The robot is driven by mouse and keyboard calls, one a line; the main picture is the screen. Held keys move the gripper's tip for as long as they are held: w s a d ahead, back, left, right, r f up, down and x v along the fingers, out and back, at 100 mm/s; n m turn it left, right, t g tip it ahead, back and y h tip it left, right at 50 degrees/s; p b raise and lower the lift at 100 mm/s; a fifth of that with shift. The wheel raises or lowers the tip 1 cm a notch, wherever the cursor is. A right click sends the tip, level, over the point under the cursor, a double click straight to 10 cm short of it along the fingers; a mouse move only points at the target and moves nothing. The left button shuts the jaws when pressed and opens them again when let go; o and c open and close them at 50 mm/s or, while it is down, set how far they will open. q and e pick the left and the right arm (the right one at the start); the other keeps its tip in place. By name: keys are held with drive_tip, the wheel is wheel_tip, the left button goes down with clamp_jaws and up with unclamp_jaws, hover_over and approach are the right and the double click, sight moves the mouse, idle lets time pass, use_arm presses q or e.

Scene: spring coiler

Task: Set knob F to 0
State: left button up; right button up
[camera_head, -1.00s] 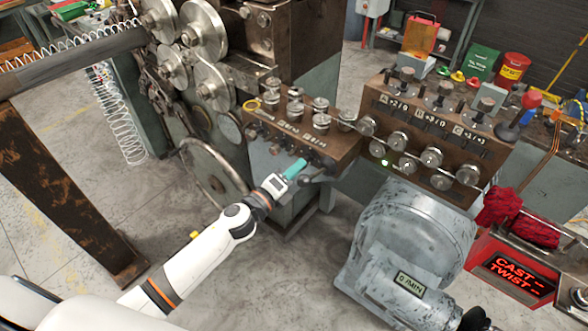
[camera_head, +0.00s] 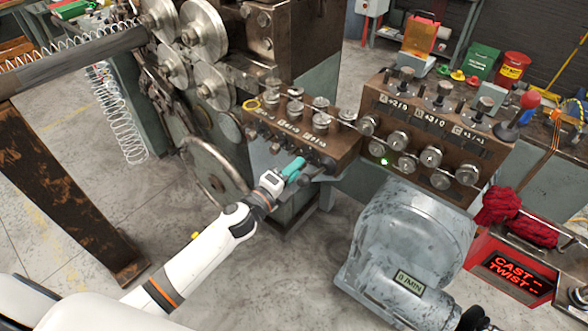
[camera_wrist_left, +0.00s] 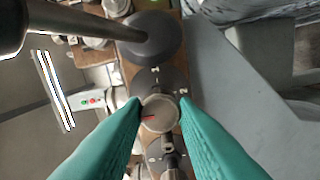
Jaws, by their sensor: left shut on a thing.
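My left gripper (camera_head: 294,168) has teal fingers and is at the front right end of the brown left-hand block (camera_head: 340,150). In the left wrist view its fingertips (camera_wrist_left: 159,112) are shut on the two sides of a round metal knob (camera_wrist_left: 159,108) with a red mark on its face. By its place at the right end of the row this looks like knob F, but its letter cannot be read. In the head view the fingers hide the knob. My right gripper does not show.
A dark round disc with a thick rod (camera_wrist_left: 150,40) lies close above the held knob in the left wrist view. The brown right-hand block (camera_head: 450,165) carries several metal rollers. A grey motor housing (camera_head: 410,235) stands right of my arm.

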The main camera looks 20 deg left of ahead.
use_arm(q)
drive_tip(key=o, duration=1)
drive_tip(key=b+v, duration=0.3)
drive_tip(key=v, duration=0.9)
